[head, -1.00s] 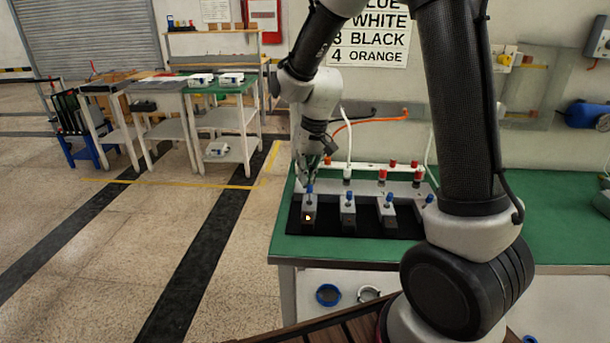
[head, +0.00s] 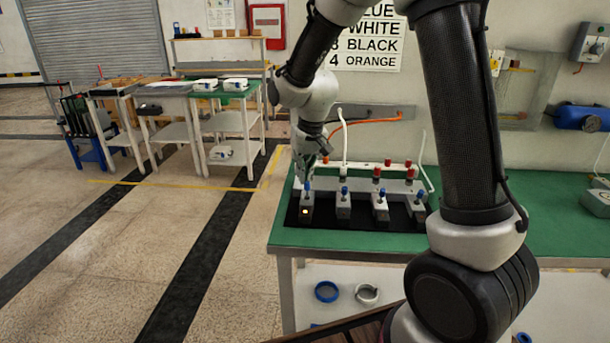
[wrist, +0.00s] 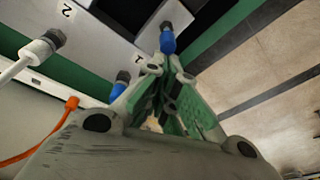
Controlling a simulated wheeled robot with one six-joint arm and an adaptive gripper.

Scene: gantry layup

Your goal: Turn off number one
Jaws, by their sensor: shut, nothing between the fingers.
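The leftmost switch box (head: 305,213) stands on a black mat on the green bench, with a blue-tipped lever on top and a lit yellowish lamp on its front. My gripper (head: 307,180) points down at this box, its fingertips right by the blue lever tip. The wrist view shows my closed fingers (wrist: 172,62) next to a blue lever tip (wrist: 168,40); whether they touch cannot be told. A label "1" (wrist: 137,58) shows beside them, and a label "2" (wrist: 67,12) lies farther left. No object is between the fingers.
Several similar boxes, such as the second box (head: 343,206), stand close on the right. Behind them a white bar (head: 350,165) carries red-topped fittings, with an orange hose (head: 360,122). A wall sign (head: 370,40) lists numbered colours. Open floor lies left.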

